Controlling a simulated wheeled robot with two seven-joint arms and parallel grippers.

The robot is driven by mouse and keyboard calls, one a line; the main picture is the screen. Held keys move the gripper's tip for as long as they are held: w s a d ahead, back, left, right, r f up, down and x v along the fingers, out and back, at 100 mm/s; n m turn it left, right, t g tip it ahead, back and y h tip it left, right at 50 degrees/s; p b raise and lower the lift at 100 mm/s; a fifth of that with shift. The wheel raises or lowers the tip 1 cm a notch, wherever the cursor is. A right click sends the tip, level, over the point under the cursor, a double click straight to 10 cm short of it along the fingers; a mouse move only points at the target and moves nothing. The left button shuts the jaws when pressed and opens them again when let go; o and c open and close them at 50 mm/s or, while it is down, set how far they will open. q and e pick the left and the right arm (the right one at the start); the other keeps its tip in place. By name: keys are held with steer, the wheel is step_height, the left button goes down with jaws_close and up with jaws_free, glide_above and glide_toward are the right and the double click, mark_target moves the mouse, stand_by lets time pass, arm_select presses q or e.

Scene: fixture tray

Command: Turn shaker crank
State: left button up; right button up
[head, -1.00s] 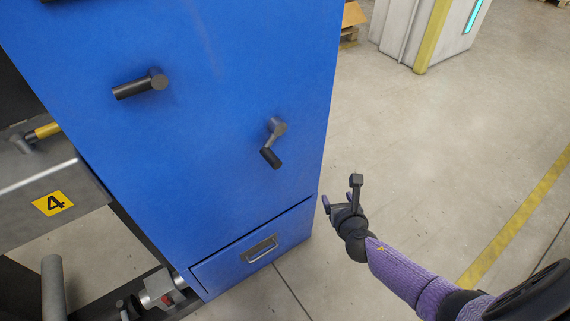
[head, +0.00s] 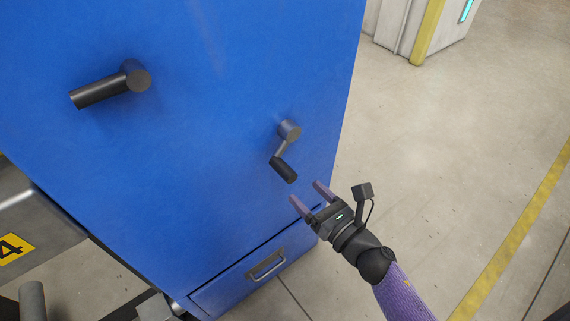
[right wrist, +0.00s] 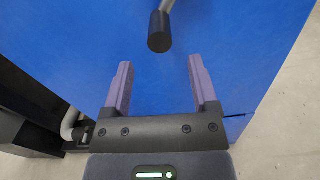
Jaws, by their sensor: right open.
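The shaker crank (head: 284,168) is a small grey arm with a black grip on the front of a blue cabinet (head: 200,190). Its grip hangs down and slightly right in the head view. My right gripper (head: 308,194) is open and empty, just below and to the right of the crank grip, with its fingers pointing toward it. In the right wrist view the black crank grip (right wrist: 159,32) shows ahead of the two purple fingertips, between their lines and apart from them. My left gripper is not in view.
A fixed dark handle (head: 112,85) sticks out at the cabinet's upper left. A drawer with a metal handle (head: 266,265) is below the crank. Open floor (head: 460,140) lies to the right.

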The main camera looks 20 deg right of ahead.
mark_target(293, 179)
steer(key=b+x, duration=0.1)
steer(key=x, duration=0.7)
steer(key=shift+w+a, duration=0.1)
jaws_close()
stand_by(1.1)
